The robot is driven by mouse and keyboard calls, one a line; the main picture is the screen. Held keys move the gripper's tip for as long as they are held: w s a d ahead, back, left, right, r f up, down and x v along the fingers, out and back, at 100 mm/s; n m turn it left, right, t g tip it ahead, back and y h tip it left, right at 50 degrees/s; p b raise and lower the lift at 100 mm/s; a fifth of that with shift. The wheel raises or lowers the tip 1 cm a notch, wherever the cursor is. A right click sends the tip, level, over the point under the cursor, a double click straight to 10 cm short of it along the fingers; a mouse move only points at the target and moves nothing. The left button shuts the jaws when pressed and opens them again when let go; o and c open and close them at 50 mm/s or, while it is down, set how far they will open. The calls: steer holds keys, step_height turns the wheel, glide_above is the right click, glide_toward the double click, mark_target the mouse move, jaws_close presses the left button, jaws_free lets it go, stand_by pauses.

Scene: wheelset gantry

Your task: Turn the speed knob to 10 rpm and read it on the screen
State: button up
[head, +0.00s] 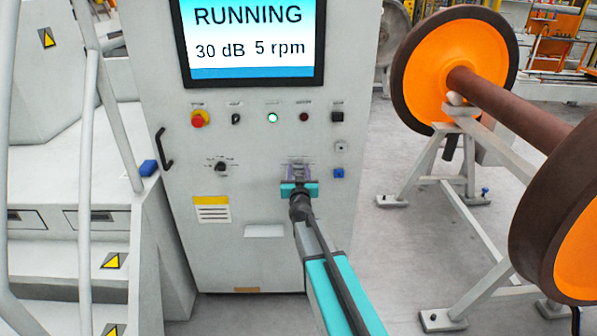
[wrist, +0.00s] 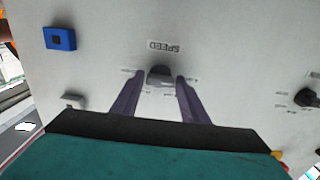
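The speed knob (wrist: 160,75) is a small dark knob on the white panel under an upside-down SPEED label (wrist: 164,47) in the wrist view. My gripper (wrist: 160,78) has its two purple fingers apart, one on each side of the knob, with a thin gap showing at the sides. Whether the tips touch it is hard to tell. In the head view my gripper (head: 298,171) is at the panel and hides the knob. The screen (head: 250,40) reads RUNNING, 30 dB and 5 rpm.
A red stop button (head: 199,118), a lit green button (head: 272,118) and another selector knob (head: 220,167) are on the same panel. A blue part (head: 338,173) sits right of my gripper. A wheelset (head: 455,70) on a stand is at the right.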

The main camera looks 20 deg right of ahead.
steer(key=c, duration=0.7)
steer(key=shift+o, duration=0.2)
steer(key=shift+m, duration=0.6)
steer(key=m+b, duration=0.2)
steer(key=m, duration=0.2)
steer(key=shift+f, duration=0.1)
steer(key=m+b, duration=0.2)
steer(key=m, duration=0.4)
steer(key=shift+m+b, duration=0.3)
steer(key=o, duration=1.1)
